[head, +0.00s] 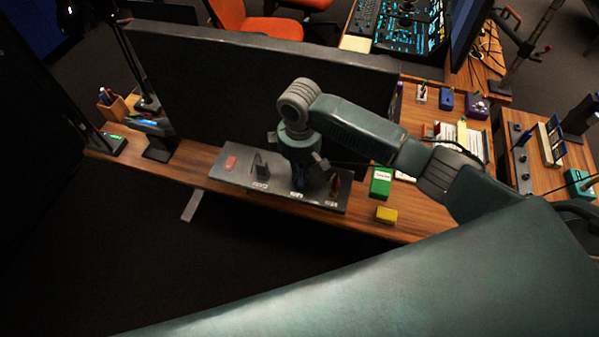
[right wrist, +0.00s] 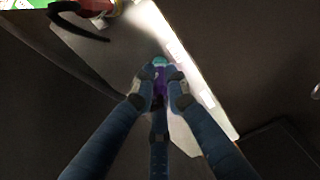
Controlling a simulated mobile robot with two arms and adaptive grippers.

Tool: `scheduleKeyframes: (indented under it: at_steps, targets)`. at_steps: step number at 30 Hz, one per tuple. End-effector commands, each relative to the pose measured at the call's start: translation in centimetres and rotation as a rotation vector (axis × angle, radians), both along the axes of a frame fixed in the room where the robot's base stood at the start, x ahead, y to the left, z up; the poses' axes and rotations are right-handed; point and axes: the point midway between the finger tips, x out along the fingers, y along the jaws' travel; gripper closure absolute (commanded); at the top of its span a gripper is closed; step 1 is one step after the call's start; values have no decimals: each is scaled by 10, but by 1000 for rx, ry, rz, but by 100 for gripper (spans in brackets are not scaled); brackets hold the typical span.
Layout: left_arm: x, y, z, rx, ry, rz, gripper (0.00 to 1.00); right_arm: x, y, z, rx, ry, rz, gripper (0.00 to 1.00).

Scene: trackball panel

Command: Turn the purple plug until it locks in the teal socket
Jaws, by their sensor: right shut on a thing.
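The purple plug (right wrist: 159,88) sits between the fingertips of my right gripper (right wrist: 160,92) in the right wrist view. The gripper is shut on it. The teal socket (right wrist: 160,61) shows just beyond the plug, and the plug appears lined up with it. Whether the plug is seated or locked cannot be told. In the head view my right gripper (head: 302,182) points down at the grey panel (head: 232,177), and its fingers and wrist hide the plug and socket. My left gripper is not in view.
The panel also carries a red block (head: 231,162), a dark upright piece (head: 261,166) and a reddish-brown part (head: 335,187) close right of my gripper. A green box (head: 381,182) and a yellow block (head: 386,215) stand right of it. A dark screen (head: 230,90) rises behind.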

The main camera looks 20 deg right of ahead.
Motion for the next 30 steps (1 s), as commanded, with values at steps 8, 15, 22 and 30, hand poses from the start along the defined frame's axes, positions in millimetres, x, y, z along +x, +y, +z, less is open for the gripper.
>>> scheduleKeyframes:
  at_steps: [8,15,22,30]
  targets:
    - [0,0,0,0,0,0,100,-1,0,-2,-1,3,-120,100]
    - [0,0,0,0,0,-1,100,-1,0,-2,0,3,-117,65]
    - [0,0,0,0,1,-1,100,0,0,-1,0,1,-116,65]
    - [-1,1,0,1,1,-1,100,1,1,23,2,-3,-115,65]
